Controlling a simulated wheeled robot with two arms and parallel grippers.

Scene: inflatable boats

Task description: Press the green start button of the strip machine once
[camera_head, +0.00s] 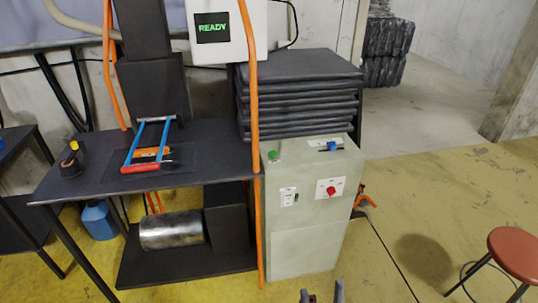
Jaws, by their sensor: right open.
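A green button (273,155) sits on the top left of a pale grey-green cabinet (305,250). The cabinet's front carries a red button (331,190) on a white plate and a small green and dark switch (296,197). My left gripper is not in view.
A dark bench (210,150) left of the cabinet holds a blue and red frame (146,148). Orange uprights (249,80) stand at its front and back. Stacked dark sheets (298,95) are behind the cabinet. A red stool (518,250) stands right; the yellow floor between is clear.

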